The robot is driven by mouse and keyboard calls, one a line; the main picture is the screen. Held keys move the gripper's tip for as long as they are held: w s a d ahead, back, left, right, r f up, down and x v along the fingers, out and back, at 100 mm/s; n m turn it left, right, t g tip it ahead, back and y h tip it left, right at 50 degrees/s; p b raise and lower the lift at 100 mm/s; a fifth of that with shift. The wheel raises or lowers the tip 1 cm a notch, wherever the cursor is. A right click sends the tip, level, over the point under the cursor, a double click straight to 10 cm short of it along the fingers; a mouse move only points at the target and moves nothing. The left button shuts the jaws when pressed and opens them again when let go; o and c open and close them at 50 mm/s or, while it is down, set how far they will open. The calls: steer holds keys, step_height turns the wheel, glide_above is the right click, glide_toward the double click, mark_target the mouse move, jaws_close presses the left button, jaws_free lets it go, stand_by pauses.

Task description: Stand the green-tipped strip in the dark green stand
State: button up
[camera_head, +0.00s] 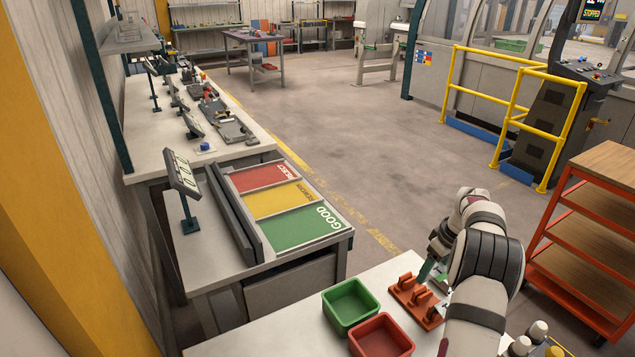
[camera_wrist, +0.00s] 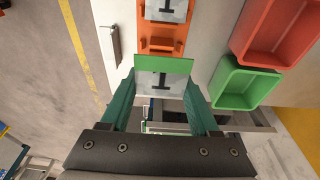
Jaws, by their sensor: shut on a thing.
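The green-tipped strip (camera_wrist: 163,65) is a pale plate with a green band along one edge and a dark I-shaped mark. My gripper (camera_wrist: 160,92) has teal fingers, one at each side of the strip, and is shut on it. In the head view, my gripper (camera_head: 428,268) is largely hidden by my arm, beside an orange rack. In the wrist view, the strip appears in front of the orange rack (camera_wrist: 161,45) and overlaps its near end; whether they touch is unclear. I cannot make out a dark green stand in either view.
The orange rack also shows in the head view (camera_head: 408,291); another marked plate (camera_wrist: 166,10) is at it. A green bin (camera_head: 350,301) and a red bin (camera_head: 381,335) stand left of it. An orange cart (camera_head: 590,215) stands right.

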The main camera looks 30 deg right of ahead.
steer(key=s, duration=0.5)
steer(key=s+d, duration=0.1)
steer(key=s, duration=0.2)
steer(key=shift+s+r, duration=0.25)
steer(key=shift+r, duration=0.1)
steer(key=s, duration=0.5)
steer(key=s+a, duration=0.1)
steer(key=s, duration=0.2)
steer(key=shift+s, duration=0.1)
steer(key=shift+a+f, duration=0.1)
steer(key=shift+f, duration=2.5)
steer(key=shift+f, duration=0.2)
steer(key=o, duration=1)
steer(key=shift+c, duration=0.2)
steer(key=shift+o, duration=0.2)
steer(key=shift+r, duration=0.1)
